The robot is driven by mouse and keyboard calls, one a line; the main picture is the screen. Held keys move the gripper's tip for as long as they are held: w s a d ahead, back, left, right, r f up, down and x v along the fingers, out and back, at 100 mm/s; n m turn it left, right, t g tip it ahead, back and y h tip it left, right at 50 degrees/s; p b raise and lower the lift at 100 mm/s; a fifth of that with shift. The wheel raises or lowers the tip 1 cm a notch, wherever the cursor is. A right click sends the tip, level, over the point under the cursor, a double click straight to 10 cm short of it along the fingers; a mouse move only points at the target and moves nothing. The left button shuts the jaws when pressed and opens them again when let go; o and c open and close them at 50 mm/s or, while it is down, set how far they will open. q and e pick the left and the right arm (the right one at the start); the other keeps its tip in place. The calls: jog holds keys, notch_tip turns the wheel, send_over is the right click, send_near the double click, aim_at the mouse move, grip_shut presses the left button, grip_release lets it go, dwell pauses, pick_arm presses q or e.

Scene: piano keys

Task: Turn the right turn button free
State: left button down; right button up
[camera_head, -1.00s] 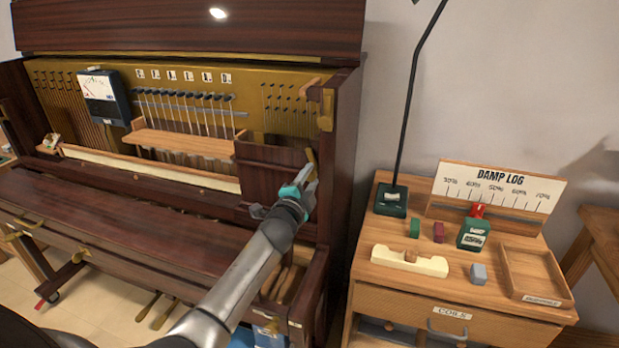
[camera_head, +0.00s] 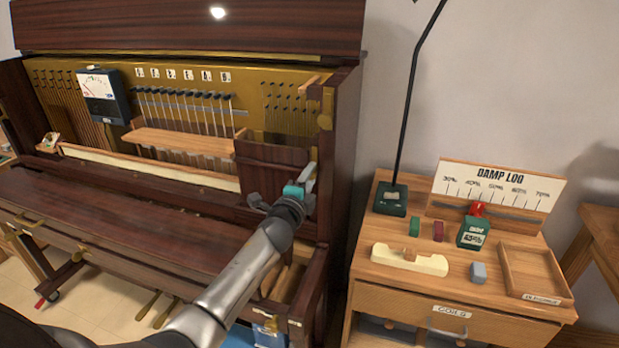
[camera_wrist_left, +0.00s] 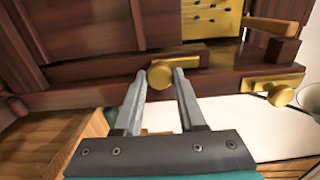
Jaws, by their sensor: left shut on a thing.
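My left gripper (camera_head: 307,177) is at the right edge of the dark wooden panel (camera_head: 268,165) on the piano's right side. In the left wrist view its fingers (camera_wrist_left: 163,77) are closed on the rounded end of a brass turn button (camera_wrist_left: 163,74). The button's bar runs to the right across dark wood there. A second brass piece (camera_wrist_left: 284,94) lies further right in that view, apart from the fingers. In the head view the gripper hides the button. My right gripper is not in view.
The piano's right side post (camera_head: 343,150) stands close beside the gripper. A wooden cabinet (camera_head: 390,285) with a damp log board (camera_head: 499,187), a lamp and small blocks stands to the right. A meter (camera_head: 100,92) and a wooden shelf (camera_head: 180,142) are at the left.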

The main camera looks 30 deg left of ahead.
pick_arm(q)
jog(key=c, duration=0.5)
grip_release()
jog(key=p+v, duration=0.2)
jog(key=v, duration=1.3)
jog(key=shift+s+a, duration=0.1)
jog(key=shift+s, duration=0.05)
jog(key=shift+f, duration=0.1)
